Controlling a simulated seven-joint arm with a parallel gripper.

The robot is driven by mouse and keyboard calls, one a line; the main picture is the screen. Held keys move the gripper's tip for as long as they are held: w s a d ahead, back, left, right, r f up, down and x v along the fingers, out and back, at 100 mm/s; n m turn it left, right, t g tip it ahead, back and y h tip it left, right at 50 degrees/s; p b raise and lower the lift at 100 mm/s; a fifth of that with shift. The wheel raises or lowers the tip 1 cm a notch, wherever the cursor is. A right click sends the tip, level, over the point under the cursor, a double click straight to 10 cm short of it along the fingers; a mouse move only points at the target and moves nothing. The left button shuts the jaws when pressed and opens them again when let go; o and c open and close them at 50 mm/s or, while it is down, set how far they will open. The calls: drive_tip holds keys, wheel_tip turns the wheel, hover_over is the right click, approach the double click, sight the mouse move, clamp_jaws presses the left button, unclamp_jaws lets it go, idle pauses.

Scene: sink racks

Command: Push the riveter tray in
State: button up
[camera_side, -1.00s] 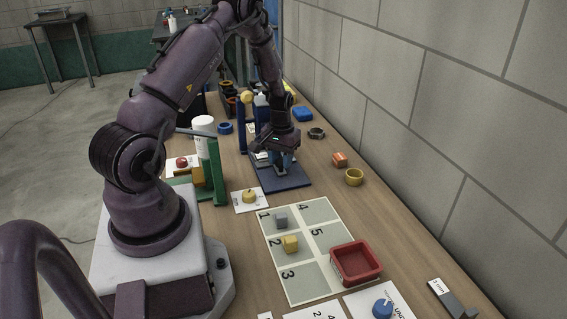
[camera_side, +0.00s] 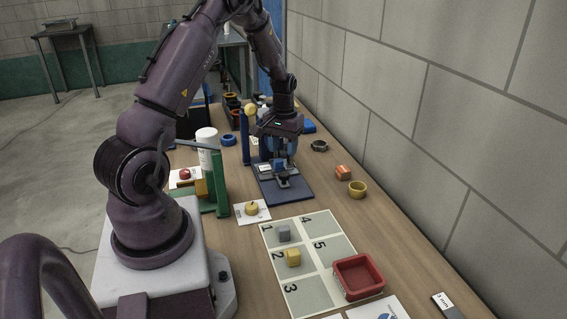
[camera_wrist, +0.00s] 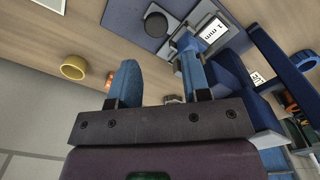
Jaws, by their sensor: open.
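The riveter stands on a dark blue base plate (camera_side: 296,192), with a blue upright post (camera_side: 244,138) and a yellow knob (camera_side: 250,109) at its left. A small tray part with a "1 mm" label lies at the plate's far side; the label (camera_wrist: 209,33) shows in the wrist view. A dark round piece (camera_wrist: 155,24) sits on the plate. My gripper (camera_side: 281,152) is open and points down over the far part of the plate. In the wrist view its blue fingers (camera_wrist: 160,80) are apart with nothing held, the right one close beside the tray part. Contact cannot be told.
A green stand (camera_side: 220,182) and a white cylinder (camera_side: 206,138) are left of the riveter. A yellow ring (camera_side: 357,189), an orange block (camera_side: 343,172) and a dark ring (camera_side: 319,145) lie right. A numbered mat (camera_side: 330,232) and red bin (camera_side: 358,277) are in front.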

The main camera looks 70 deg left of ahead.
wheel_tip(320, 180, up, 5)
drive_tip(key=shift+r, duration=0.2)
drive_tip(key=shift+s, duration=0.1)
